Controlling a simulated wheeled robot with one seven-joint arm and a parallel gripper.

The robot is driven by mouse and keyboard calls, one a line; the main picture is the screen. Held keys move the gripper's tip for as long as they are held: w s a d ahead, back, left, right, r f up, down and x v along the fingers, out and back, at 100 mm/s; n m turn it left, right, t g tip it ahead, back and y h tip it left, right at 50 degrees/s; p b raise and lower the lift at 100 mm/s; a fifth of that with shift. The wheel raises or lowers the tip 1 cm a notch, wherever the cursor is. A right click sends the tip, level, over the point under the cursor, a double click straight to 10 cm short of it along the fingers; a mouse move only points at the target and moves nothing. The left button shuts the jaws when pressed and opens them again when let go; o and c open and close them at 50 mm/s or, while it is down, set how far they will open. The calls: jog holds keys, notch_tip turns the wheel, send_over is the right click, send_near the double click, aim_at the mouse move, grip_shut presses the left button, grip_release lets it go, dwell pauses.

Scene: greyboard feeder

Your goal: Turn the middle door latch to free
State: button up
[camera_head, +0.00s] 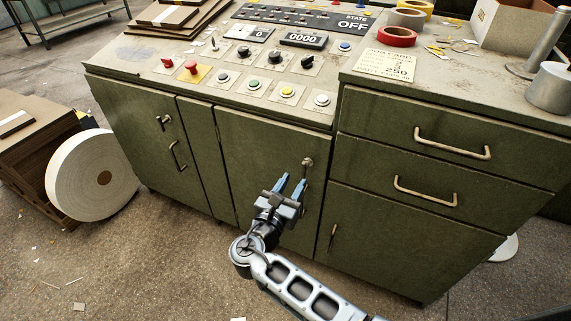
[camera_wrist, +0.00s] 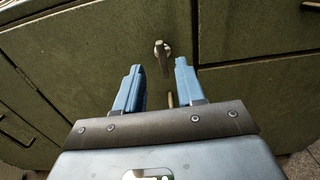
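The middle door (camera_head: 262,150) is a shut green panel in the cabinet under the control panel. Its latch (camera_head: 307,163) is a small metal turn piece near the door's upper right corner. In the wrist view the latch (camera_wrist: 162,52) has a round base and a lever pointing down. My gripper (camera_head: 291,180) is in front of the door, just below the latch in the head view. Its two blue fingers are apart and empty. In the wrist view the gripper (camera_wrist: 158,72) has the latch between and beyond its fingertips, with no contact that I can see.
The left door (camera_head: 150,140) has a latch and a curved handle. Two drawers (camera_head: 445,135) with bar handles are on the right, above a lower door (camera_head: 380,235). A white roll (camera_head: 80,185) stands on the floor at left. The floor in front is mostly clear.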

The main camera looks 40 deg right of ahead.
aim_at(303, 168)
jog(key=x, duration=0.7)
jog(key=shift+d, duration=0.3)
grip_shut()
